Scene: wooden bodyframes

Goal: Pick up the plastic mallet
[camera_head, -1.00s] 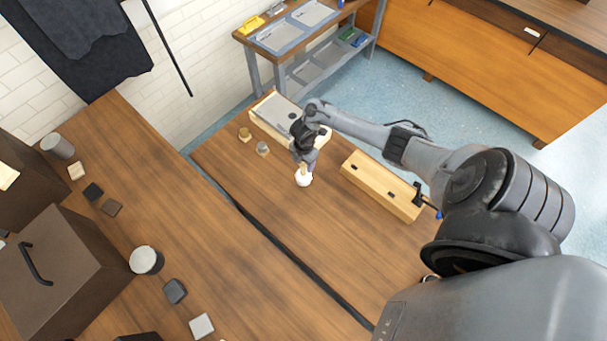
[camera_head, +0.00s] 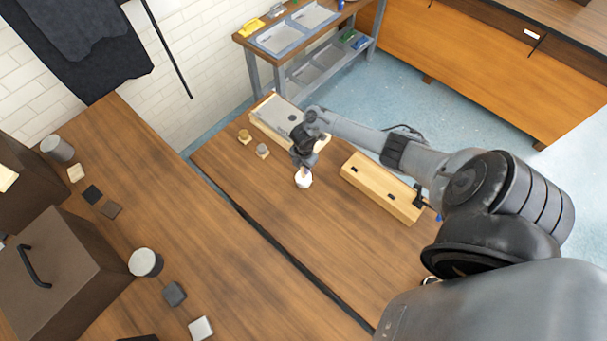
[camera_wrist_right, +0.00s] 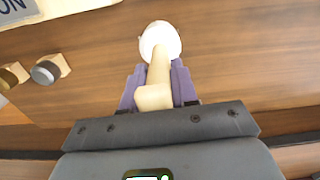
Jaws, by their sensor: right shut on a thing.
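The plastic mallet has a white head (camera_head: 303,181) and a pale handle. In the right wrist view its white head (camera_wrist_right: 160,41) is at the top and its cream handle (camera_wrist_right: 157,85) runs down between the fingers. My right gripper (camera_wrist_right: 158,88) has its purple fingers shut on the handle. In the head view my right gripper (camera_head: 303,168) is at the middle of the wooden table (camera_head: 310,230), partly hiding the handle. I cannot tell whether the mallet touches the table. My left gripper is not in view.
A long wooden block (camera_head: 380,187) lies right of the mallet. A wooden piece with a grey plate (camera_head: 280,112) lies behind it. Two small knobbed blocks (camera_head: 244,137) stand at the left. The table in front is clear.

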